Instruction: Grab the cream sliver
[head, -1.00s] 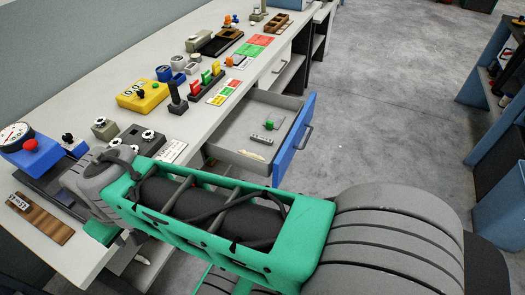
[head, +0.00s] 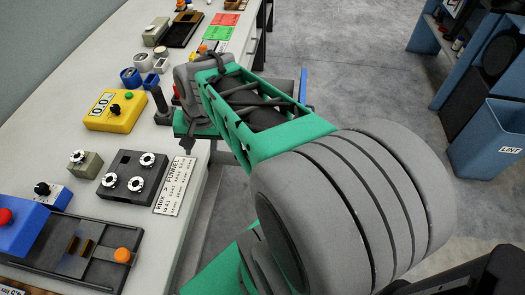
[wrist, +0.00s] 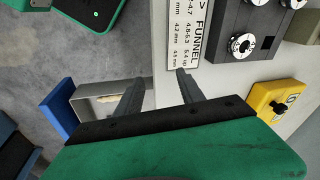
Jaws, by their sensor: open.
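The cream sliver (wrist: 107,99) is a small pale strip lying inside the open grey drawer (wrist: 84,105) in the wrist view. The drawer has a blue front (wrist: 58,108). My gripper (wrist: 160,79) is open and empty, with its two dark fingers apart. It is over the counter edge, to the right of the sliver in the wrist view, and not touching it. In the head view my arm covers the sliver and most of the drawer; only a thin edge of the blue front (head: 303,86) shows.
The counter (head: 62,140) holds a dark box with white knobs (head: 132,176), a printed funnel card (head: 175,186) and a yellow meter box (head: 115,110) close to my arm. Blue shelving and a lint bin (head: 490,140) stand across open floor (head: 365,80).

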